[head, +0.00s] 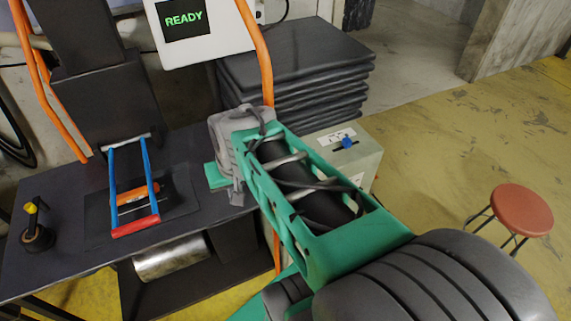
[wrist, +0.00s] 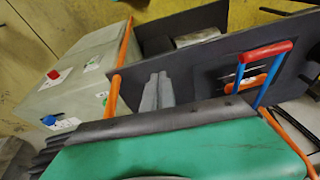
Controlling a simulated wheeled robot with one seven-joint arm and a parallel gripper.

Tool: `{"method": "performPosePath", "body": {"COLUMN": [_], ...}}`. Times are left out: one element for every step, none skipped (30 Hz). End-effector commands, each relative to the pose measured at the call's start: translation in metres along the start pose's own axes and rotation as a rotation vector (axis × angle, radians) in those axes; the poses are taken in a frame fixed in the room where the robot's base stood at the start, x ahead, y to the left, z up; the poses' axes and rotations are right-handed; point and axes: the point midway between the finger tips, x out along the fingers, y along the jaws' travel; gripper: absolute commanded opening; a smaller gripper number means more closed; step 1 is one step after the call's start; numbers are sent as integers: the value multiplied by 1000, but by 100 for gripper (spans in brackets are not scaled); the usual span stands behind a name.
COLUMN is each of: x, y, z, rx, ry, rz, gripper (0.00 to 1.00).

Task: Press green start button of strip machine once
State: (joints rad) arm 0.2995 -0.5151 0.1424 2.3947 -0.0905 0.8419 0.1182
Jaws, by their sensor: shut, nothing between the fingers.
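The strip machine's pale control box (head: 370,163) stands right of my arm in the head view, with a blue knob (head: 347,142) on top; my arm hides part of it. In the wrist view the box (wrist: 92,50) shows a red button (wrist: 53,74), the blue knob and white labels. A small greenish spot (wrist: 104,98) lies near the box's edge beside an orange bar; it is too small to tell if it is the green start button. My gripper (wrist: 158,78) is shut and empty, apart from the box, and it also shows over the dark table's right end (head: 237,195).
A screen (head: 185,18) reads READY. Orange bars (head: 257,50) frame the machine. A blue-and-red handled frame (head: 135,222) lies on the dark table (head: 75,185). Black mats (head: 300,60) are stacked behind. A red stool (head: 522,209) stands at right on open yellow floor.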

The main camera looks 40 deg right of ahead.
Motion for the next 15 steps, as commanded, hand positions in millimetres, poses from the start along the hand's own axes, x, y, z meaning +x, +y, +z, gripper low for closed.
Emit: {"method": "performPosePath", "body": {"x": [14, 22, 31, 38, 44, 51, 56, 61, 67, 70, 72, 74, 74, 73, 71], "y": [33, 51, 73, 89, 105, 124, 138, 151, 165, 170, 175, 181, 185, 188, 190], "z": [-5, -7, -8, -8, -6, -4, -1, 0, -8, -18, -27, -39, -48, -57, -71], "rx": [141, 220, 319, 391, 460, 546, 606, 678, 810, 900, 987, 1101, 1189, 1277, 1392], "ry": [-26, -34, -45, -50, -56, -60, -61, -58, -28, 0, 24, 56, 79, 101, 127], "rz": [10, 10, 8, 6, 3, -3, -7, -16, -41, -65, -91, -128, -158, -190, -239], "gripper": [0, 0, 0, 0, 0, 0, 0, 0, 0, 0, 0, 0, 0, 0, 0]}}
